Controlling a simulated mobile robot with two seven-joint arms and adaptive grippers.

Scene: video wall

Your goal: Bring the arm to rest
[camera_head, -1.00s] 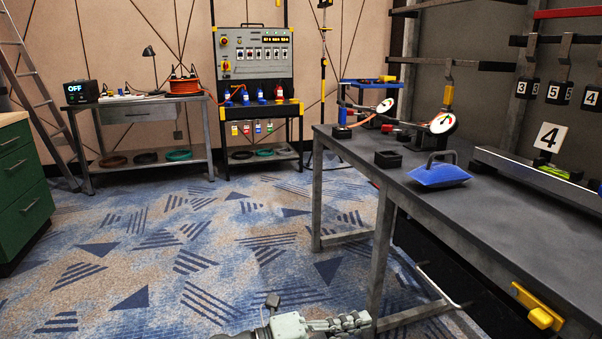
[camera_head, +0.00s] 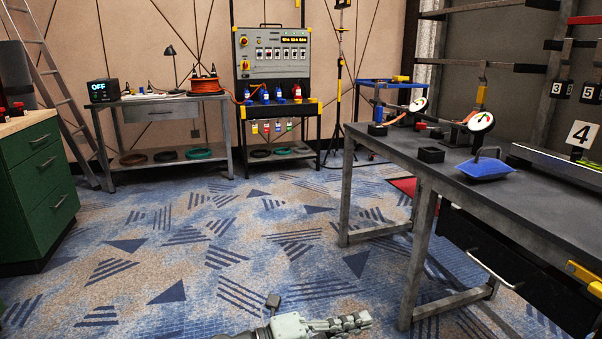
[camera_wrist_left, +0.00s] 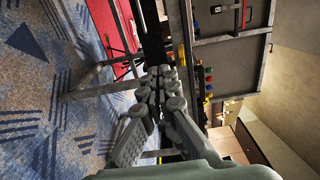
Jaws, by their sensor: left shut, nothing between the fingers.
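My left gripper (camera_head: 352,322) is low at the bottom of the head view, over the carpet and left of the dark workbench's near leg. Its fingers point right. In the left wrist view the two fingers (camera_wrist_left: 160,80) are closed together with nothing between them. The rest of the left arm is cut off by the bottom edge of the head view. My right gripper is not in either view.
The dark workbench (camera_head: 475,190) stands at right, with a blue-based handled tool (camera_head: 485,169), a small black tray (camera_head: 431,154) and dial gauges (camera_head: 481,121). A green cabinet (camera_head: 38,190) stands at left. Open carpet (camera_head: 215,250) lies between them.

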